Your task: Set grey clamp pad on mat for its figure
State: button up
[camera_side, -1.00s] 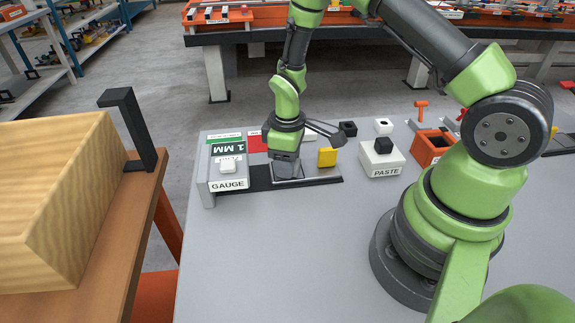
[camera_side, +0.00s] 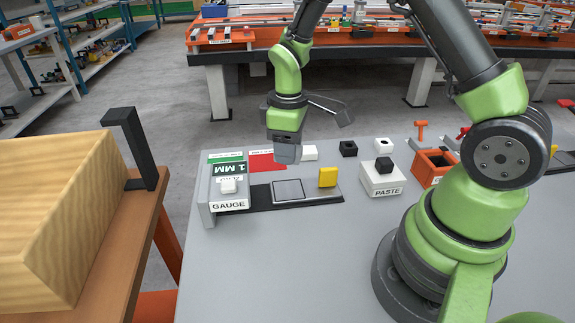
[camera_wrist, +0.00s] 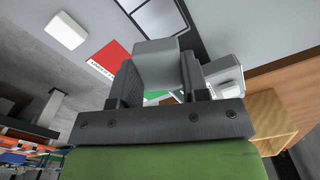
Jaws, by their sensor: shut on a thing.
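My gripper (camera_side: 286,146) is shut on the grey clamp pad (camera_side: 287,154) and holds it in the air above the back of the mat. In the wrist view the grey pad (camera_wrist: 156,64) sits between the two dark fingers. The dark mat (camera_side: 258,196) lies on the bench beside the gauge (camera_side: 229,204), with a framed grey square (camera_side: 288,190) on it and nothing resting on that square. In the wrist view the gauge (camera_wrist: 225,77) is partly hidden by the gripper.
A yellow block (camera_side: 328,177) stands at the mat's right end. A red card (camera_side: 266,161) and a white block (camera_side: 309,152) lie behind the mat. The paste box (camera_side: 382,182) with a black block, then an orange bin (camera_side: 424,172), are further right. The front bench is clear.

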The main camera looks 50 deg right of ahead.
aim_at(267, 160)
jog(key=shift+w+r, duration=0.2)
jog(key=shift+r, duration=0.3)
jog(key=w+d+n, duration=0.4)
jog(key=w+d, duration=0.3)
jog(key=w, duration=0.5)
jog(key=f, duration=1.1)
jog(key=shift+s, duration=0.2)
jog(key=o, duration=1)
jog(key=shift+f, duration=0.1)
